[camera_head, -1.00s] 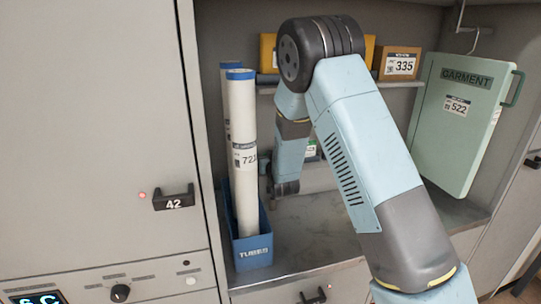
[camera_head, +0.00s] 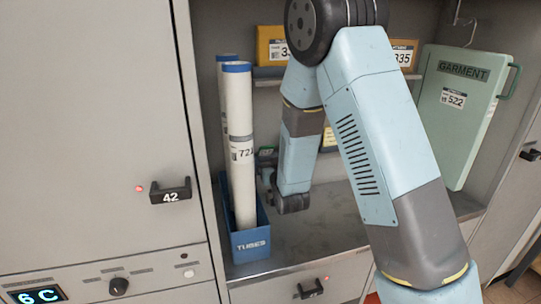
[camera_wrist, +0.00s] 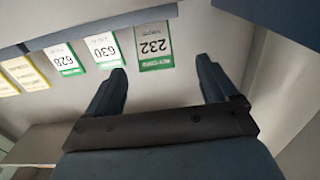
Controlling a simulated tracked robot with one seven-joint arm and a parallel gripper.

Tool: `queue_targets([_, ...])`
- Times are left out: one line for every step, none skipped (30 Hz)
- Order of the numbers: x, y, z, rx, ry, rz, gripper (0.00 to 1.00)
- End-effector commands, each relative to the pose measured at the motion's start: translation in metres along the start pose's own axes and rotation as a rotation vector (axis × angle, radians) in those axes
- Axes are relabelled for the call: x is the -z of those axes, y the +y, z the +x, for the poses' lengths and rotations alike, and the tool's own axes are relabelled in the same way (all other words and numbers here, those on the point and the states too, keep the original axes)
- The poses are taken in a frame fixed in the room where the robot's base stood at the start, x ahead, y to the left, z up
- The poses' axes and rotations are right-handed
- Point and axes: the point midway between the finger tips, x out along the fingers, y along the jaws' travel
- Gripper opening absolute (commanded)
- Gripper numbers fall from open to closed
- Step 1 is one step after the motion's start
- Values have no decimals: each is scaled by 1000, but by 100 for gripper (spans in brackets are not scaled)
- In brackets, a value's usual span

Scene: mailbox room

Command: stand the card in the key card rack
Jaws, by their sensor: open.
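In the wrist view, my gripper (camera_wrist: 160,66) is open, its two dark blue fingers apart with nothing between them. Just beyond the fingertips is a card with a green band marked 232 (camera_wrist: 154,47). Two more green-banded cards (camera_wrist: 103,48) (camera_wrist: 64,59) and yellow-banded ones (camera_wrist: 25,72) stand in a row to its left. A grey strip (camera_wrist: 105,22) runs along the row; I cannot tell whether it is part of the key card rack. In the head view, my gripper is low in the bay beside the tubes, mostly hidden by my arm.
A blue tubes box (camera_head: 250,243) holding tall white tubes (camera_head: 239,140) stands at the bay's left. A green garment case (camera_head: 458,115) hangs at the right. A shelf (camera_head: 268,72) with yellow and brown boxes (camera_head: 272,45) is above. The counter (camera_head: 330,225) has clear room in front.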

Motion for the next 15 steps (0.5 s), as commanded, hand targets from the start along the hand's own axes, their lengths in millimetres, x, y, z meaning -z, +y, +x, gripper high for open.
queue_targets([0, 0, -7, 0, -1, 0, 87])
queue_targets([0, 0, -10, 0, 0, 0, 87])
queue_targets([0, 0, -15, 0, -1, 0, 87])
queue_targets([0, 0, -17, 0, -1, 0, 87])
queue_targets([0, 0, -19, 0, -1, 0, 87])
queue_targets([0, 0, -22, 0, -1, 0, 87])
queue_targets([0, 0, -23, 0, 0, 0, 87])
queue_targets([0, 0, -24, 0, 0, 0, 87])
queue_targets([0, 0, -25, 0, 0, 0, 87])
queue_targets([0, 0, -26, 0, 0, 0, 87])
queue_targets([0, 0, -26, 0, 0, 0, 87])
queue_targets([0, 0, -26, 0, 0, 0, 87])
queue_targets([0, 0, -26, -1, 0, 1, 87])
queue_targets([1, 0, -26, -1, -2, 1, 87])
queue_targets([3, 2, -26, -4, -7, 3, 87])
